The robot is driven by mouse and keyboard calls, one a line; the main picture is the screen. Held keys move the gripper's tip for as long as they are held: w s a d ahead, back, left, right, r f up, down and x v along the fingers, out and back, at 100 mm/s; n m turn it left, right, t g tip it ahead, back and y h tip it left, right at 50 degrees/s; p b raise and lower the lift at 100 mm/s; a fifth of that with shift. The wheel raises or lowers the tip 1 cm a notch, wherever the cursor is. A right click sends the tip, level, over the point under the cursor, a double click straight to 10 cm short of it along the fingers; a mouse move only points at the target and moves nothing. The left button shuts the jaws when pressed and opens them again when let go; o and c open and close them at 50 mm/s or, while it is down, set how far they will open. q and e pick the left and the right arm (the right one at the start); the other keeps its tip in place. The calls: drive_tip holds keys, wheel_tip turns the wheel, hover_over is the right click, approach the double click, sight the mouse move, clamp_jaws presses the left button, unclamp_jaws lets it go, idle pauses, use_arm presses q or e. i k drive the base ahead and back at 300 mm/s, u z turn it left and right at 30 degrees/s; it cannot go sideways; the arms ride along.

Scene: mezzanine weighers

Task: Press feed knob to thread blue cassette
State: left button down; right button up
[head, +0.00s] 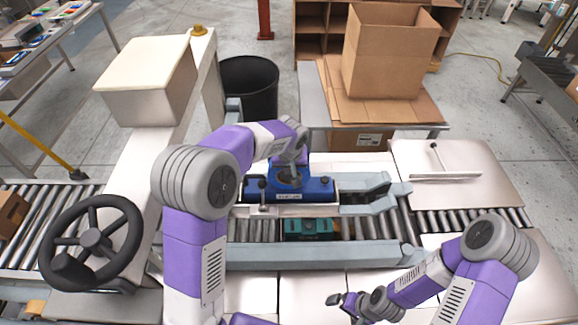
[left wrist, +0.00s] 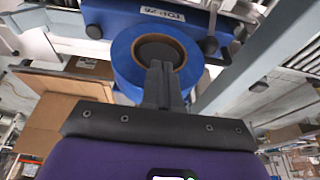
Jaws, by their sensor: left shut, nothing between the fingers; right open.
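The blue cassette (head: 318,187) sits in the grey frame across the roller conveyor in the head view. In the left wrist view its blue body (left wrist: 135,12) carries a white label, and a blue ring with a dark round centre (left wrist: 128,68) shows on it. Small black knobs (left wrist: 210,45) show on the blue body; I cannot tell which is the feed knob. My left gripper (head: 291,174) is shut and empty at the cassette; its fingertips (left wrist: 160,68) overlap the ring's dark centre. Contact cannot be told. My right gripper (head: 343,299) is open and empty at the lower right.
A teal block (head: 308,228) lies on the rollers in front of the cassette. A black handwheel (head: 92,242) stands at the left. Behind are a black bin (head: 250,88) and a large cardboard box (head: 385,55). White panels (head: 455,165) lie at the right.

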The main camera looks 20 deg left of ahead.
sight(324, 179)
drive_tip(key=k, duration=1.5)
